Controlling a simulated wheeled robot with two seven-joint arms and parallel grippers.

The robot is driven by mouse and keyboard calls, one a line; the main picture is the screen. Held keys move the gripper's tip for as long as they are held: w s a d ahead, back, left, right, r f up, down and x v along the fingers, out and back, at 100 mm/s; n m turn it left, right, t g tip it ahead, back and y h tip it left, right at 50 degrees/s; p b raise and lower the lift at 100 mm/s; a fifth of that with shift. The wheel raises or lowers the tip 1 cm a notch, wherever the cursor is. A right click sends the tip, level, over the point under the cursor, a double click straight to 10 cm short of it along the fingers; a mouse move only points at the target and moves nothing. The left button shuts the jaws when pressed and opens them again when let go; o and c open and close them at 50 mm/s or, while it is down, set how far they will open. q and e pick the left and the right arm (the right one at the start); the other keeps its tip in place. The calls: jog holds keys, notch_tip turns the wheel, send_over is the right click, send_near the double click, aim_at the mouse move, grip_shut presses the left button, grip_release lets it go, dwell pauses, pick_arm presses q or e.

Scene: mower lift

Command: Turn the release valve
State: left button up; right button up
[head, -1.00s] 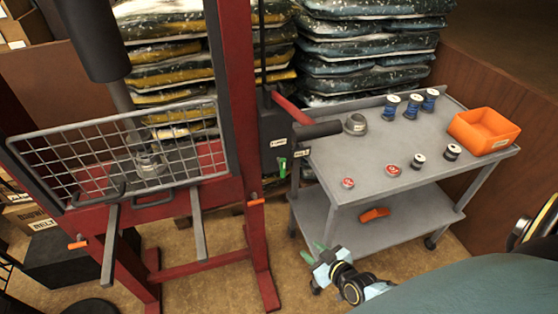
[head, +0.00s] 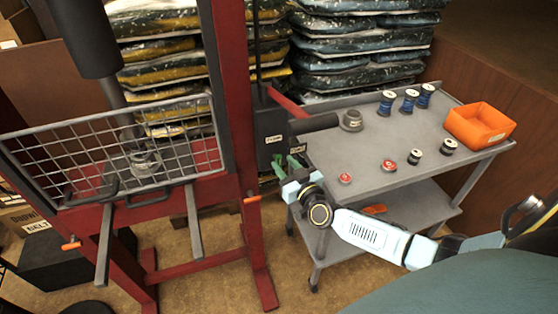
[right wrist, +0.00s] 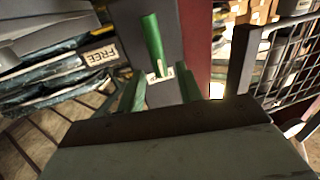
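The release valve is a green lever (right wrist: 153,42) on the dark grey pump box (head: 272,135) beside the red press frame. In the right wrist view it stands up, tilted a little, above a pale label. My right gripper (head: 289,165) is at the lower part of the box. In the right wrist view its two green fingers (right wrist: 175,88) are spread, one on each side of the lever's base, with visible gaps. In the head view fingers and lever overlap, so contact there cannot be told. My left gripper is not in view.
A grey cart (head: 345,155) stands right of the box, close to my right arm. It carries blue spools, red and dark small parts and an orange bin (head: 480,126). The red press (head: 255,250) with a wire guard (head: 75,165) is at left. A black pump handle (head: 315,123) juts out above my gripper.

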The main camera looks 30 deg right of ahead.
aim_at(281, 160)
jog(key=shift+w+b, duration=0.35)
jog(key=shift+w, duration=1.5)
jog(key=shift+c, duration=0.4)
grip_shut()
